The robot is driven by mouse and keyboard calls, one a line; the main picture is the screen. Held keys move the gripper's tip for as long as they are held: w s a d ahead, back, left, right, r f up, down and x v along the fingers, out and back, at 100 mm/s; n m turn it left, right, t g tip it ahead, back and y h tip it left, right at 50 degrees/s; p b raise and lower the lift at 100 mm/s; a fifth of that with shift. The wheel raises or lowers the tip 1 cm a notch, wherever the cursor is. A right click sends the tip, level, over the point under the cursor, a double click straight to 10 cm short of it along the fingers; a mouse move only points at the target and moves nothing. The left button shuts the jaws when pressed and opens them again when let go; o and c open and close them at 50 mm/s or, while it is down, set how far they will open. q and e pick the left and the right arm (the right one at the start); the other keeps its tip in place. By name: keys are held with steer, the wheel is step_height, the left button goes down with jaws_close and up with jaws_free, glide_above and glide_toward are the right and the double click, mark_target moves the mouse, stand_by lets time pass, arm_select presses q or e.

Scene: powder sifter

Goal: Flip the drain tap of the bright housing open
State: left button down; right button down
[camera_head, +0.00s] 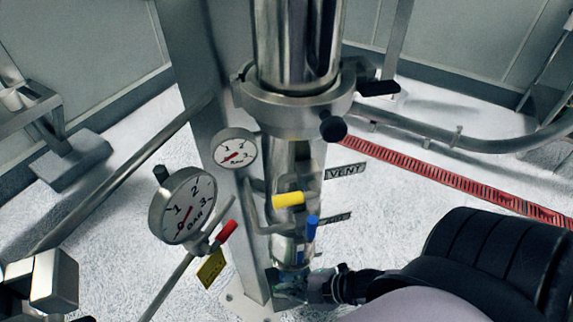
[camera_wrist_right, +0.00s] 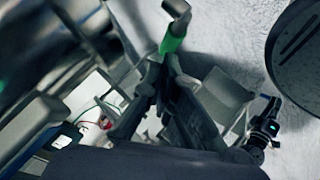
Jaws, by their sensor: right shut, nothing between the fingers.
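The bright steel housing (camera_head: 290,165) stands upright in the middle of the head view. A tap lever with a green sleeve (camera_wrist_right: 173,42) shows in the right wrist view, just beyond the fingertips. I cannot tell whether they touch it. My right gripper (camera_head: 290,285) is at the housing's lower end in the head view, coming in from the right. Its fingers (camera_wrist_right: 164,66) converge in the wrist view, shut and empty. The green lever is not clear in the head view.
Yellow (camera_head: 288,200), blue (camera_head: 312,228) and red (camera_head: 227,231) handles sit close above my right gripper. Two dial gauges (camera_head: 183,205) (camera_head: 235,149) stand left of the housing. A pipe (camera_head: 440,130) runs right from the clamp area. Open floor (camera_head: 400,200) lies right.

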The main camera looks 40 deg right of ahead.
steer(key=shift+a+f+p, duration=0.1)
steer(key=shift+p, duration=0.6)
steer(key=shift+g+h+p, duration=0.3)
steer(key=shift+h+p, duration=0.1)
steer(key=shift+p, duration=0.05)
